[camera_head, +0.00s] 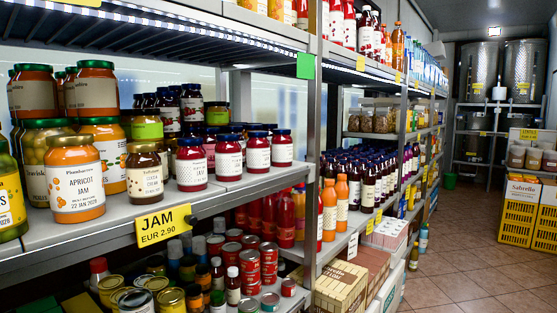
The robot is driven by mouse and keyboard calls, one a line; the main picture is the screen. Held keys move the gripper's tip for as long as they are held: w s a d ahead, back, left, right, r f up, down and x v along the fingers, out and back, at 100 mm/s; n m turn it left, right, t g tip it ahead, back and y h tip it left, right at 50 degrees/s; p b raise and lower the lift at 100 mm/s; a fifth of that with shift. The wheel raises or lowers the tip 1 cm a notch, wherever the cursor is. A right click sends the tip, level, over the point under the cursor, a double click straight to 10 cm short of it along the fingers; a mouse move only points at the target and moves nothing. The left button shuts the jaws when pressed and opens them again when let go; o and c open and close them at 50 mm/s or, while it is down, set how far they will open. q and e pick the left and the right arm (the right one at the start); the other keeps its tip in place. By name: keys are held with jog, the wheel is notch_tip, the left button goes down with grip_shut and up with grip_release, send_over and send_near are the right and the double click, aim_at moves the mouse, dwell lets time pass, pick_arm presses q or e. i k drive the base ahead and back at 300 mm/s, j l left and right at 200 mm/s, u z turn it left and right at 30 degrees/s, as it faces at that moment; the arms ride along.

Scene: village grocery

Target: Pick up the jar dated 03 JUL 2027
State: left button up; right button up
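Jam jars stand on the middle shelf at the left. At the front, an orange apricot jam jar (75,180) carries a label that appears to read 22 JAN 2028. To the right stand red jars with dark blue lids: one at the front (191,165), then a second (228,158), a third (257,153) and a fourth (282,148). Their label print is too small to read. I cannot make out 03 JUL 2027 on any jar. Neither gripper is in view.
A yellow JAM price tag (164,225) hangs on the shelf edge (250,185). A metal post (312,150) stands right of the jars. An upper shelf (160,40) overhangs them. Cans (250,268) fill the shelf below.

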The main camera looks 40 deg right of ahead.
aim_at(281, 142)
jog(key=i+l, duration=0.1)
jog(key=l, duration=0.4)
jog(key=i+l, duration=0.1)
jog(key=l, duration=0.45)
jog(key=i+l, duration=0.1)
jog(key=l, duration=0.4)
jog(key=i+l, duration=0.1)
jog(key=l, duration=0.45)
